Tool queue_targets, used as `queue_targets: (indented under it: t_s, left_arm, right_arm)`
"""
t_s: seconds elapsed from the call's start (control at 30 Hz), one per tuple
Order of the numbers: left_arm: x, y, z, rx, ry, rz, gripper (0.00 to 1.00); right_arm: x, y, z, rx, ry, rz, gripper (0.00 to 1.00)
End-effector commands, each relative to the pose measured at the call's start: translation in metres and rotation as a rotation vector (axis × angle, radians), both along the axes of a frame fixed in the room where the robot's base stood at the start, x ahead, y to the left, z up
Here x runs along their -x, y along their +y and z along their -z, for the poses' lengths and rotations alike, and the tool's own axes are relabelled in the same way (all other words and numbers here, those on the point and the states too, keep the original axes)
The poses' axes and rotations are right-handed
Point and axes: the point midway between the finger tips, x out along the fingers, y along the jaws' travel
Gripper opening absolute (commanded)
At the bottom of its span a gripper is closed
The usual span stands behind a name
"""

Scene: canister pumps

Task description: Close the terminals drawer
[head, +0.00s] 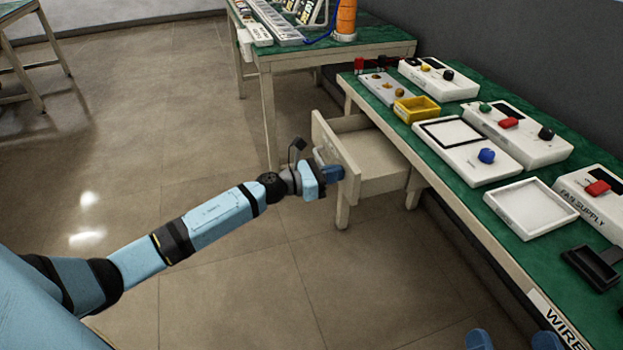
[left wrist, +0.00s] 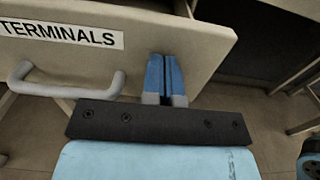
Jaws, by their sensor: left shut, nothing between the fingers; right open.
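The terminals drawer (head: 376,160) is pulled out from under the green-topped workbench, and its open inside shows in the head view. In the left wrist view, its cream front (left wrist: 130,60) bears a "TERMINALS" label (left wrist: 60,34) and a grey bar handle (left wrist: 68,88). My left gripper (head: 336,173) is shut and empty, at the drawer front. In the left wrist view, its blue fingers (left wrist: 166,75) are together, right of the handle, against or very close to the front; contact is unclear. My right gripper (head: 512,341) is open at the bottom edge, far from the drawer, mostly cut off.
The workbench (head: 455,190) carries a yellow bin (head: 417,109), white trays and boxes with coloured knobs. Another table (head: 333,56) with an orange spool (head: 346,18) stands behind the drawer. The floor left of the drawer is clear.

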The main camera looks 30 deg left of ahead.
Motion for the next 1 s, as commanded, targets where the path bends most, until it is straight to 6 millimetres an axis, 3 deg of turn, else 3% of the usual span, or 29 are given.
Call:
queue_targets:
  t_s: [0.2,0.5,0.7,1.0]
  left_arm:
    - [-0.049,-0.042,0.0,0.002,-0.004,0.001,0.0]
    - [-0.095,-0.081,0.001,0.0,-0.003,0.0,0.0]
    - [-0.107,-0.091,0.001,0.0,0.0,0.0,0.0]
    - [-0.109,-0.094,-0.001,0.002,-0.002,-0.002,0.0]
  right_arm:
    - [0.0,0.001,0.011,0.01,0.022,-0.007,1.0]
    - [-0.002,0.002,0.028,0.042,0.071,-0.026,1.0]
    - [-0.002,0.002,0.035,0.059,0.093,-0.034,1.0]
    - [-0.002,0.002,0.034,0.056,0.096,-0.034,1.0]
